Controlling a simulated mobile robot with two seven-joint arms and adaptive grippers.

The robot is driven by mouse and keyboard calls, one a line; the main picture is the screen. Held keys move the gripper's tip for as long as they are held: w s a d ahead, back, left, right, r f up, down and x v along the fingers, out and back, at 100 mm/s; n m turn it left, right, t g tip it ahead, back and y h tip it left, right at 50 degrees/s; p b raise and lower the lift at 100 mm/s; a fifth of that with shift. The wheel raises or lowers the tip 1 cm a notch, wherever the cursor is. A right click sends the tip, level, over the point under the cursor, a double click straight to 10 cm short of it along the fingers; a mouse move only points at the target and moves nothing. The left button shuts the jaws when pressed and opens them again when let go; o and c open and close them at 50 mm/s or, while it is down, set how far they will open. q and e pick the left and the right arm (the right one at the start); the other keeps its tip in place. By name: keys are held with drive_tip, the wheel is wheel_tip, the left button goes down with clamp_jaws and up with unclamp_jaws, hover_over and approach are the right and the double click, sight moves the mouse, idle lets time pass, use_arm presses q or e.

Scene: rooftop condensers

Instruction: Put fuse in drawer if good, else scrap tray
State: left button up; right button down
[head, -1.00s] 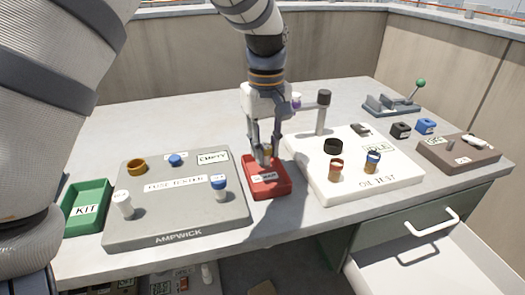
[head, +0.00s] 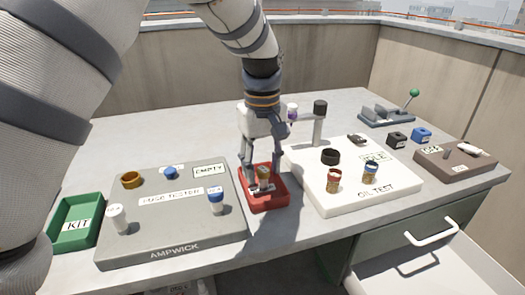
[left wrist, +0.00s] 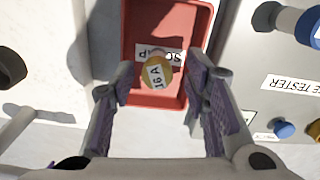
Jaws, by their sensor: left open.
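A fuse (head: 264,176) with a tan body and a 16A label stands in the red scrap tray (head: 283,195). The left wrist view also shows the fuse (left wrist: 157,71) inside the tray (left wrist: 186,25), over part of the SCRAP label. My left gripper (head: 261,183) is open, its fingers apart on either side of the fuse; it also shows in the left wrist view (left wrist: 160,92). The white drawer (head: 430,265) under the table at the right is pulled open, and its visible inside looks empty. My right gripper is not in view.
The grey fuse tester (head: 170,235) reads EMPTY and stands left of the tray. The green KIT tray (head: 55,240) is at the far left. The white oil test board (head: 395,190) with jars and a post stands close on the right.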

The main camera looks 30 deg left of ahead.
sight(262, 170)
use_arm(q)
wheel_tip(262, 170, up, 11)
drive_tip(key=shift+f, duration=0.1)
idle(0.4)
